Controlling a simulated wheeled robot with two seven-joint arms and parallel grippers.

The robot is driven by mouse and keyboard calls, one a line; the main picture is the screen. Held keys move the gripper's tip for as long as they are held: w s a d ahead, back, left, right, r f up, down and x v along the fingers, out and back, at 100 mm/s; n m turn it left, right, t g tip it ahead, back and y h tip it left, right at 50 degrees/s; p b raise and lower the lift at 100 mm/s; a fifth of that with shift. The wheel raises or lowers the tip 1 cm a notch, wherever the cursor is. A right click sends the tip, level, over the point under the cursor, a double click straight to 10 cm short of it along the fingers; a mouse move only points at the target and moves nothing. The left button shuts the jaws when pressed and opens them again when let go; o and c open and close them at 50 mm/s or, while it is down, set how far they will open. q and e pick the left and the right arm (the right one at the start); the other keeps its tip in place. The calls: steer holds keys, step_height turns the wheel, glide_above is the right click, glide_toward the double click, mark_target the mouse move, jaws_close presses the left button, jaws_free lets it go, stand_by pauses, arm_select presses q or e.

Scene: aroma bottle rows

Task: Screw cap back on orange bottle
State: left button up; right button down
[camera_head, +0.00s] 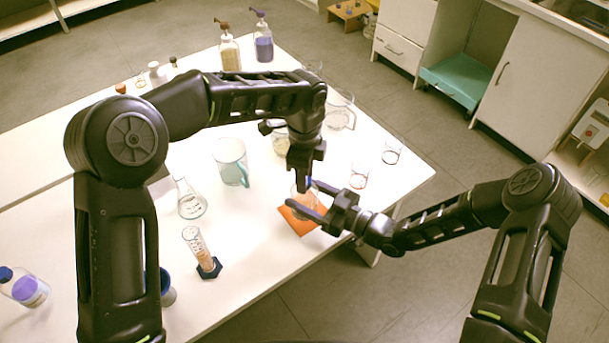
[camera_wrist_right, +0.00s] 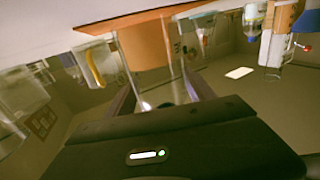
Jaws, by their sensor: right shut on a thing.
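The orange bottle (camera_head: 306,200), clear glass with orange contents, stands on the orange mat (camera_head: 298,226) near the table's front edge. My right gripper (camera_head: 303,194) reaches in from the right and is shut on the bottle, one finger on each side. In the right wrist view the bottle (camera_wrist_right: 145,45) shows upside down between the fingers, under the mat's edge (camera_wrist_right: 110,22). My left gripper (camera_head: 301,180) points down right above the bottle's mouth. A small blue cap (camera_head: 308,184) shows at its fingertips. Whether those fingers grip the cap, and whether it touches the neck, is hidden.
A teal-tinted beaker (camera_head: 229,162), a flask (camera_head: 191,200) and a cylinder (camera_head: 198,248) with a blue base stand to the left. Two small glass rings (camera_head: 359,177) (camera_head: 391,153) lie to the right. Pump bottles (camera_head: 230,52) stand at the back.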

mark_target(317, 200)
arm_select(q)
steer(key=o, duration=0.5)
steer(key=shift+r, duration=0.1)
arm_select(e)
steer(key=shift+c, duration=1.3)
jaws_free()
arm_select(q)
step_height(317, 200, up, 12)
arm_select(e)
steer(key=b+v, duration=0.2)
steer(key=v, duration=0.4)
steer(key=shift+s+d+f, duration=0.1)
steer(key=shift+d, duration=0.1)
arm_select(q)
steer(key=shift+f, duration=1.1)
arm_select(e)
steer(key=shift+s+d, duration=0.4)
steer(key=shift+d, duration=0.15)
